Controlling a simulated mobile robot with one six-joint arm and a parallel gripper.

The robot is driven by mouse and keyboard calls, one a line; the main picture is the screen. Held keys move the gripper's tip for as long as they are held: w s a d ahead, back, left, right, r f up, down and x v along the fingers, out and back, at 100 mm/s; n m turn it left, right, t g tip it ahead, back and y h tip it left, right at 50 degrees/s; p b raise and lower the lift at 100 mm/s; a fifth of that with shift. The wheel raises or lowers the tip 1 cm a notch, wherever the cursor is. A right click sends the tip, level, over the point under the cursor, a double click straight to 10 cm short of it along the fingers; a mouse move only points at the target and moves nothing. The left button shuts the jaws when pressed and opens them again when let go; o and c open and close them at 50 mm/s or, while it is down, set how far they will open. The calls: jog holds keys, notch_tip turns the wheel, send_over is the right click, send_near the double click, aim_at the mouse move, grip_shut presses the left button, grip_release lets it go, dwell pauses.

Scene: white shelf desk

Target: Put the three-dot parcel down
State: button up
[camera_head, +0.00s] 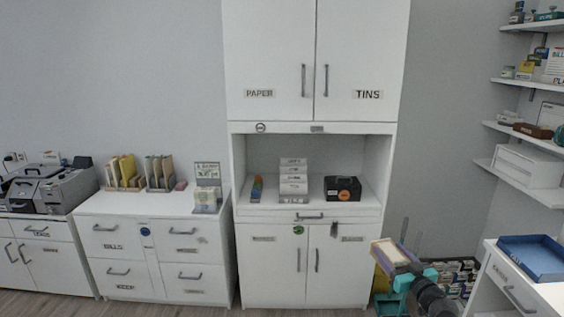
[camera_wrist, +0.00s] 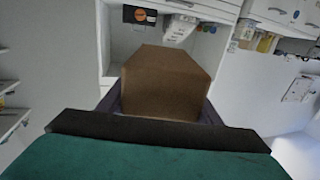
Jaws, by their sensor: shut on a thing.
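A brown box-shaped parcel (camera_wrist: 165,85) fills the middle of the wrist view, between the two dark fingers of my gripper (camera_wrist: 160,108). My gripper is shut on it. In the head view the parcel (camera_head: 388,252) shows as a small tan face at the end of my gripper (camera_head: 399,266), in front of and to the right of the white cabinet. It is held in the air and looks tilted. No dots show on the sides that I see, so I cannot tell its marking.
The white cabinet (camera_head: 268,271) has an open niche holding a stack of pale boxes (camera_head: 293,178) and a black case (camera_head: 342,190). A blue tray (camera_head: 534,258) lies on the white desk at right. A drawer unit (camera_head: 115,208) stands left. Wall shelves (camera_head: 525,172) are at right.

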jog(key=s+a+f+n+g+y, duration=0.2)
jog(key=s+a+n+g+y, duration=0.1)
jog(key=a, duration=0.6)
jog(key=s+a+f+n+g+y, duration=0.2)
jog(key=s+a+n+g+y, duration=0.2)
jog(key=a+y, duration=0.4)
jog(key=shift+s+a+n, duration=0.4)
jog(key=shift+a+n, duration=0.35)
jog(key=shift+n, duration=0.05)
jog(key=shift+s+f, duration=0.1)
